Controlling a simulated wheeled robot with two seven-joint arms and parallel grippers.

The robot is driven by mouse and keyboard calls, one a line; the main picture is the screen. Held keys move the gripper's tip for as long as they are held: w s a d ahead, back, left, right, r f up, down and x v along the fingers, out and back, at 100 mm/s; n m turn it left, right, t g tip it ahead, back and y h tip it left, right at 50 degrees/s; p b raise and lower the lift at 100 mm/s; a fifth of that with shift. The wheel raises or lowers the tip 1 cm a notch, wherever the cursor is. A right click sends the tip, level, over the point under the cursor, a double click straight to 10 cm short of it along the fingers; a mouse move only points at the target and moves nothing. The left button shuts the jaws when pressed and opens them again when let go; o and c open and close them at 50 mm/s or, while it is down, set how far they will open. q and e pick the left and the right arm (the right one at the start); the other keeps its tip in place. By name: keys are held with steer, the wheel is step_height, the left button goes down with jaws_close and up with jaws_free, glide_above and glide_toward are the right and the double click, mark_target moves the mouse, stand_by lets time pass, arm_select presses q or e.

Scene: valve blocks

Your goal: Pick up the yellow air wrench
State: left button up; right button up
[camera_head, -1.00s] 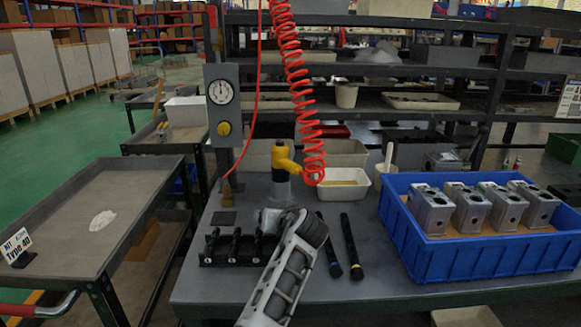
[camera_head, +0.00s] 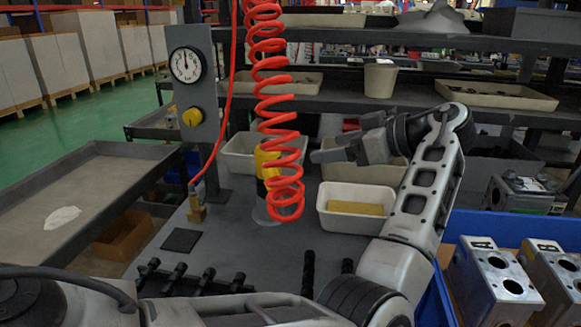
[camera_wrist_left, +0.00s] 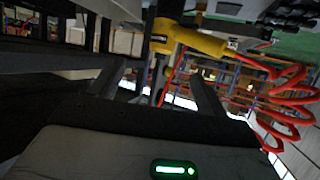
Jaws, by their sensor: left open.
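The yellow air wrench (camera_head: 264,160) stands upright on the grey workbench (camera_head: 225,235), partly hidden behind the red coiled hose (camera_head: 268,88). Its lower end sits in a round holder. My left arm comes in from the left, bends up at the right and points its gripper (camera_head: 318,156) left toward the wrench, a short way to its right. The wrench also shows in the left wrist view (camera_wrist_left: 188,39), lying across the picture beyond the fingertips. The left gripper (camera_wrist_left: 157,72) is open and empty there. My right gripper is not in view.
A white bin with a yellow block (camera_head: 356,208) stands just right of the wrench. A gauge post (camera_head: 190,75) is at the left. A black rack (camera_head: 195,282) is at the front. A blue crate (camera_head: 490,228) with metal valve blocks (camera_head: 495,280) is at the right.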

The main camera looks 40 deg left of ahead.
mark_target(278, 152)
arm_select(q)
steer(key=x, duration=0.6)
steer(key=s+x, duration=0.1)
steer(key=x, duration=0.2)
steer(key=shift+a+r+p, duration=0.1)
steer(key=shift+a+p, duration=0.15)
steer(key=shift+p, duration=0.15)
steer(key=shift+p+x, duration=0.4)
steer(key=shift+x, duration=2.5)
steer(key=shift+w, duration=0.15)
steer(key=c, duration=1.4)
steer(key=shift+r, duration=0.3)
